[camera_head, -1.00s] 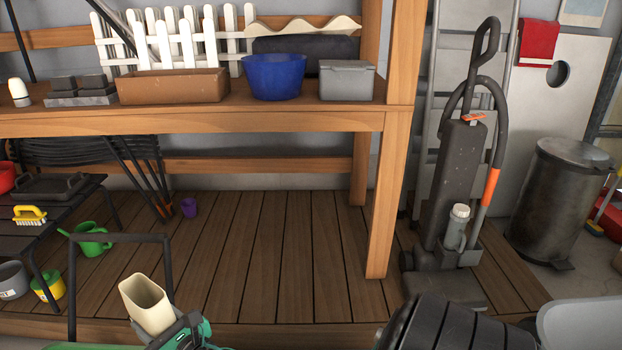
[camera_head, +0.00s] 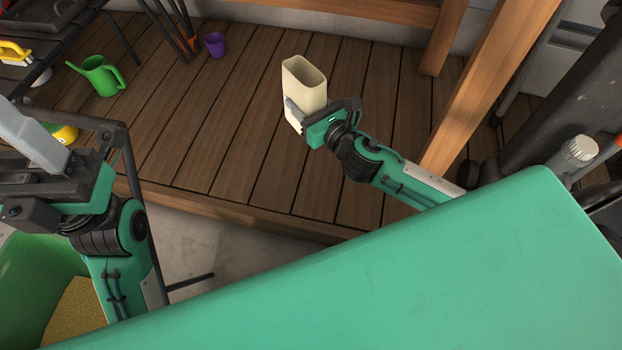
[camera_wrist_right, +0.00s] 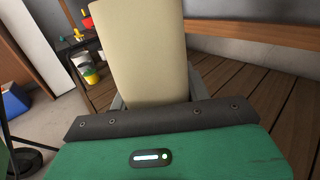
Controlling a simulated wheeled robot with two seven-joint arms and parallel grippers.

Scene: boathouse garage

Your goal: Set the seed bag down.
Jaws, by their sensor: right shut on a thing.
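The seed bag (camera_head: 303,88) is a cream, open-topped, box-like bag, upright and slightly tilted over the wooden deck (camera_head: 240,140). My right gripper (camera_head: 294,112) is shut on its lower part, with the arm coming in from the right. I cannot tell whether the bag's bottom touches the planks. In the right wrist view the bag (camera_wrist_right: 140,55) fills the upper middle, between the grey fingers; its lower end is hidden. My left gripper (camera_head: 35,135) is at the left edge of the head view, away from the bag; its jaw opening is unclear.
A purple cup (camera_head: 215,44) and a green watering can (camera_head: 100,77) stand on the deck to the left. A wooden post (camera_head: 490,90) rises right of the bag. The planks around the bag are bare. The deck's front edge (camera_head: 250,218) drops to a concrete floor.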

